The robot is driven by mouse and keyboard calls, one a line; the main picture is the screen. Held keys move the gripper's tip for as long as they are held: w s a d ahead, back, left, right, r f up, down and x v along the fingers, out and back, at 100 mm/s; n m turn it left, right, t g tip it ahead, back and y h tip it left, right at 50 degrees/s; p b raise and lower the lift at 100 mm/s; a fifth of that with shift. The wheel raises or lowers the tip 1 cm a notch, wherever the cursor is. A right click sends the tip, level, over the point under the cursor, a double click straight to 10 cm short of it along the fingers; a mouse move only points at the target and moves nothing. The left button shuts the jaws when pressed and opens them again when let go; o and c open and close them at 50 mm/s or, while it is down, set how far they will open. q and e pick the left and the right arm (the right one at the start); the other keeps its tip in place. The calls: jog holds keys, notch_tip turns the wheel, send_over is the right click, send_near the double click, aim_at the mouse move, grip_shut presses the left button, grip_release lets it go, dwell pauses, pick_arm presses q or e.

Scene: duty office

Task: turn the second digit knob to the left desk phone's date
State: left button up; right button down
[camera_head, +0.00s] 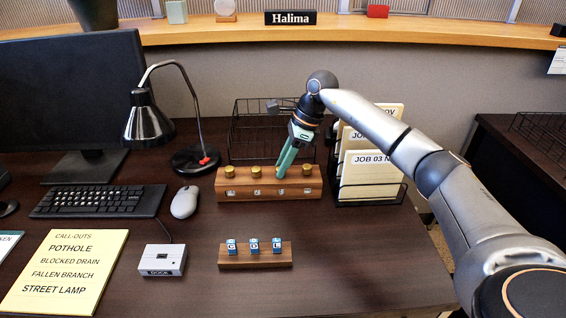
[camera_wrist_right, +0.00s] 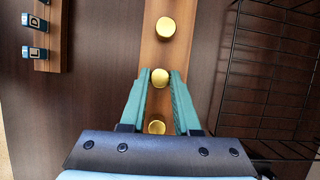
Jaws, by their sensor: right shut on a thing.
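A long wooden block (camera_head: 268,183) stands on the desk with a row of several brass knobs on top and small digit windows on its front. The second knob from the left (camera_head: 256,172) is free, just left of my gripper in the head view. My right gripper (camera_head: 281,174) comes down from above and is shut on the third knob from the left. In the wrist view this third knob (camera_wrist_right: 160,77) sits between the green fingertips. The second knob (camera_wrist_right: 164,27) is beyond them, and the rightmost knob (camera_wrist_right: 156,127) is nearer the palm. Digits are too small to read. No desk phone shows.
A black wire basket (camera_head: 262,125) stands behind the block, and a file rack (camera_head: 372,200) close to its right. A stand with letter cubes (camera_head: 255,262) is in front. A lamp (camera_head: 148,122), mouse (camera_head: 185,202) and keyboard (camera_head: 98,201) are to the left.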

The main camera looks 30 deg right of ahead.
jog(key=shift+w+r+n+g+p, duration=0.1)
jog(key=shift+r+n+g+p, duration=0.1)
jog(key=shift+n+g+p, duration=0.5)
jog(key=shift+n, duration=0.9)
jog(key=shift+w+f+n+g+y, duration=0.1)
jog(key=shift+n+g+y, duration=0.2)
jog(key=shift+n, duration=0.7)
jog(key=shift+n+g, duration=0.3)
jog(key=shift+n, duration=0.4)
jog(key=c, duration=0.6)
grip_release()
jog(key=shift+c, duration=0.2)
